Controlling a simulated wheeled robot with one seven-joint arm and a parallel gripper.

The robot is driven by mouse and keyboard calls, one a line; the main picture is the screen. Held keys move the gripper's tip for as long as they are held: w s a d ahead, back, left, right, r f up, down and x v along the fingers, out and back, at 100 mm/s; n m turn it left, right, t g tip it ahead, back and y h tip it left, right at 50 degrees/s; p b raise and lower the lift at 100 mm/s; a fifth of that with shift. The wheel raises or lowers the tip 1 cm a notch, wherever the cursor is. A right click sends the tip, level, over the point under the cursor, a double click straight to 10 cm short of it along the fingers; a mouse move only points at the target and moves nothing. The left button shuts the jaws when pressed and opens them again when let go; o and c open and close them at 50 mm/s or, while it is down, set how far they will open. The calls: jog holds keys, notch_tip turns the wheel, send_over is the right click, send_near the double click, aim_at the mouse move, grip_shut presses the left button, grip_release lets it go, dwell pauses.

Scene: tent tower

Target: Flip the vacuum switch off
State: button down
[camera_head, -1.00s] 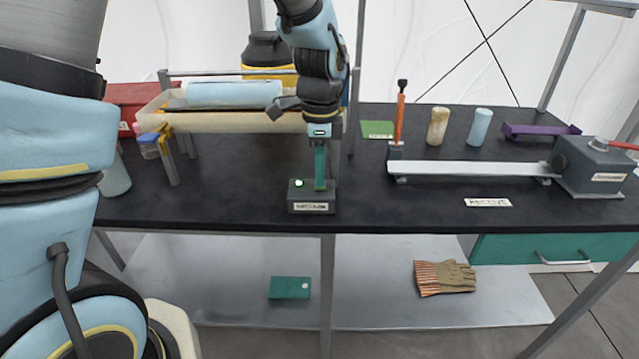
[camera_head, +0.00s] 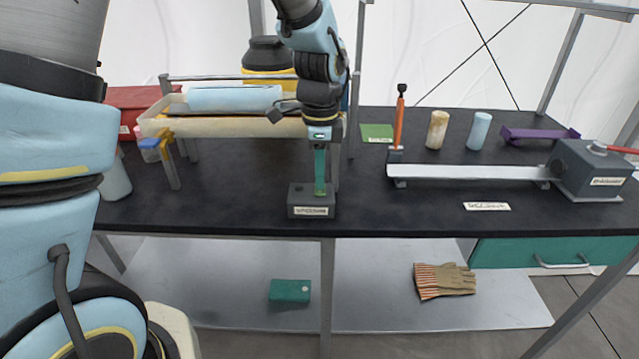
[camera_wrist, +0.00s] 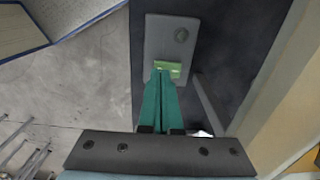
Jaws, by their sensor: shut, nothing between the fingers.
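The vacuum switch box (camera_head: 311,210) is a small grey box with a white label on its front, near the front edge of the black table. The lamp is unlit.
A cream tray (camera_head: 230,127) with a pale blue roll (camera_head: 234,97) stands behind left of the box. A metal rail (camera_head: 465,172) with a grey device (camera_head: 590,168) lies to the right. The table between box and rail is clear.

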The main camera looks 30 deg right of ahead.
aim_at(320, 192)
jog(key=shift+r+p, duration=2.2)
jog(key=shift+r, duration=0.7)
jog(key=w+a+r+n, duration=0.1)
jog(key=w+a+n, duration=0.2)
jog(key=a+n, duration=0.35)
jog(key=w+a+r+n, duration=0.1)
jog(key=w+a+n, duration=0.2)
jog(key=a, duration=0.6)
jog(key=s+a+n+t, duration=0.1)
jog(key=s+a+n, duration=0.1)
jog(key=a+n, duration=1.1)
jog(key=a, duration=0.4)
jog(key=shift+s+a+t+b, duration=0.2)
jog(key=shift+t+b, duration=0.1)
jog(key=shift+b, duration=0.1)
